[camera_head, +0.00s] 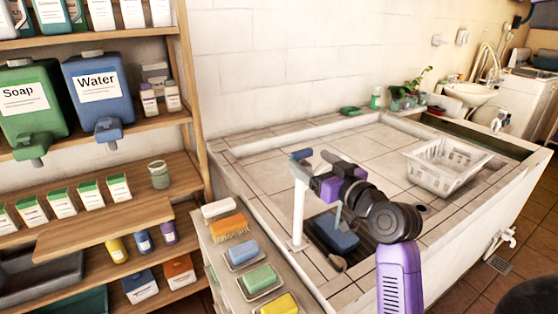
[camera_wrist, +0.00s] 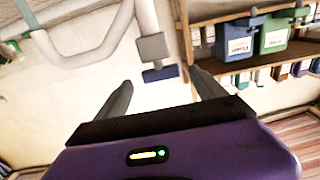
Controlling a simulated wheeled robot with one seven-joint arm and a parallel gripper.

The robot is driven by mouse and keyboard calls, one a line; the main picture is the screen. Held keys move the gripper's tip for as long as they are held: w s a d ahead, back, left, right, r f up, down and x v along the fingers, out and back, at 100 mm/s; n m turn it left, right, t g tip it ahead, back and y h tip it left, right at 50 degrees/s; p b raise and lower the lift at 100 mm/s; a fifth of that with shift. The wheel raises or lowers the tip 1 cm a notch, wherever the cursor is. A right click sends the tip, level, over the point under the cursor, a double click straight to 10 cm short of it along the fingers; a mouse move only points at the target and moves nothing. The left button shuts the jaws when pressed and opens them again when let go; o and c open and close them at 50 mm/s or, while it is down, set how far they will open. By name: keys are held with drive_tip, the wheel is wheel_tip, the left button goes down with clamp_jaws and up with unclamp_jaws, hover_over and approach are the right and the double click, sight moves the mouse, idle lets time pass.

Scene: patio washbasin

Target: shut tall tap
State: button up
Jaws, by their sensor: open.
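The tall tap (camera_head: 298,212) is a white upright post on the tiled basin top, left of my gripper. Its blue handle (camera_head: 301,154) is at the top of the post. In the wrist view the blue handle (camera_wrist: 160,74) hangs below a grey block (camera_wrist: 152,46) beside a curved white pipe (camera_wrist: 95,45). My gripper (camera_head: 318,170) is open, its fingers pointing towards the top of the tap. In the wrist view the handle appears between the fingertips; I cannot tell whether they touch it. My purple gripper body hides part of the tap's spout side.
A blue block (camera_head: 338,232) lies in a dark recess below my gripper. A white crate (camera_head: 447,168) stands on the right of the basin top. Wooden shelves (camera_head: 190,95) with soap and water containers stand left. Several soaps line the near ledge. The basin's back is mostly clear.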

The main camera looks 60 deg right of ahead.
sight(300, 151)
drive_tip(key=shift+d+r, duration=0.1)
drive_tip(key=shift+r, duration=0.2)
drive_tip(key=shift+w, duration=0.25)
drive_tip(key=p+x, duration=0.1)
drive_tip(key=x, duration=0.6)
drive_tip(key=shift+w+d+p, duration=0.1)
drive_tip(key=shift+p, duration=0.3)
drive_tip(key=c, duration=1.4)
drive_tip(key=shift+o, duration=0.2)
